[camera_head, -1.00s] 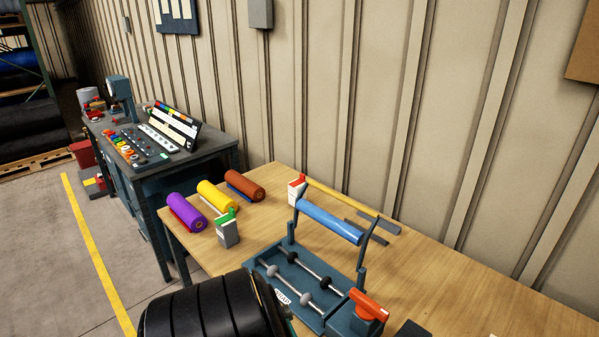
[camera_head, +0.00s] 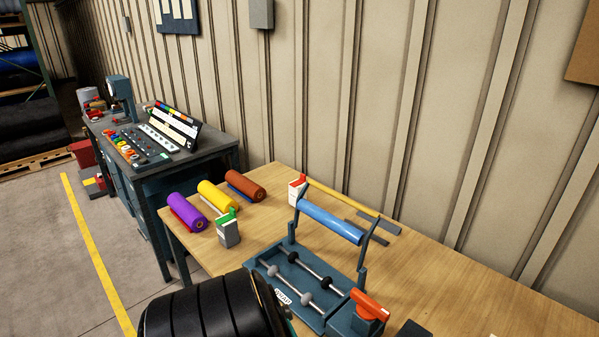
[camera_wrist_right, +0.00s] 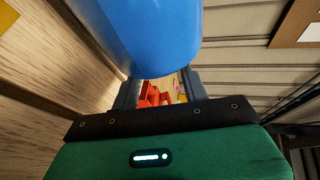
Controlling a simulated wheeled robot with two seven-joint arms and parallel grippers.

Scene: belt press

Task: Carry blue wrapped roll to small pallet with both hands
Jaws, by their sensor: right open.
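In the right wrist view a smooth, rounded blue roll (camera_wrist_right: 155,30) fills the top middle, close to my right gripper (camera_wrist_right: 161,88). The gripper's two grey fingers are apart, at the roll's near end. I cannot tell whether they touch it. In the head view a blue roll (camera_head: 331,221) is held across the dark blue wrapping stand on the wooden table; I cannot tell whether it is the same roll. Neither gripper is recognisable in the head view. A wooden pallet (camera_head: 35,163) with dark rolls above it shows at the far left; I cannot tell whether it is the small pallet.
The wooden table (camera_head: 450,270) also carries purple (camera_head: 187,211), yellow (camera_head: 216,196) and brown (camera_head: 244,184) rolls, a small grey box (camera_head: 228,233) and the wrapping stand (camera_head: 325,308). A cluttered workbench (camera_head: 190,165) stands against the wall. Floor left of the yellow line (camera_head: 95,250) is open.

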